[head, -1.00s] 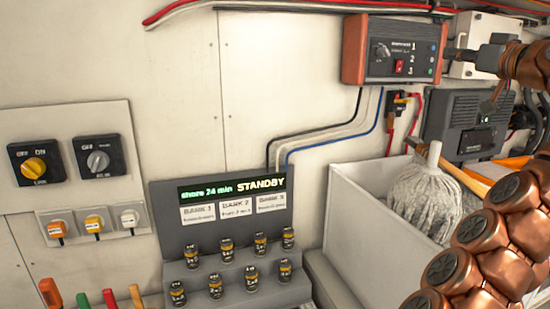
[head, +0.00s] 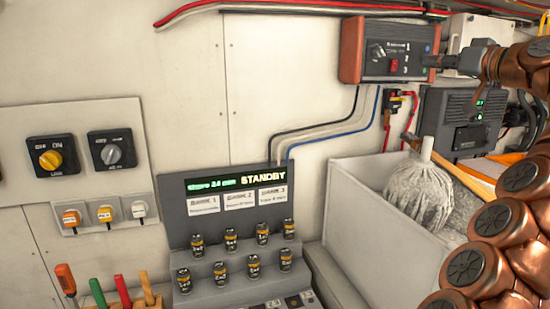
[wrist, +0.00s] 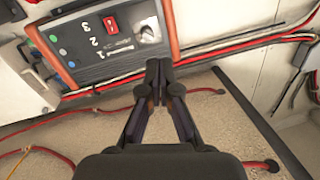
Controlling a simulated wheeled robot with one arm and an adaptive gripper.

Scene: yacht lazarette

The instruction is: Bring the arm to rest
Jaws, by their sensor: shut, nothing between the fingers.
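My gripper (head: 428,61) is at the upper right of the head view, its dark fingers pointing left at the right end of an orange-sided control box (head: 388,50). In the wrist view the gripper (wrist: 156,76) has its fingertips together, with nothing visible between them. The control box (wrist: 105,40) lies just beyond the tips there, with a red switch, a knob and the numbers 1 to 3. I cannot tell whether the tips touch it. My copper-coloured arm rises along the right side of the head view.
A white bin (head: 350,190) holds a mop (head: 420,190) below the box. A grey unit (head: 460,115) hangs right of it. A stepped console (head: 240,250) carries several small cylinders under a STANDBY display. Two rotary switches (head: 50,157) and coloured-handled tools (head: 124,292) are at left.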

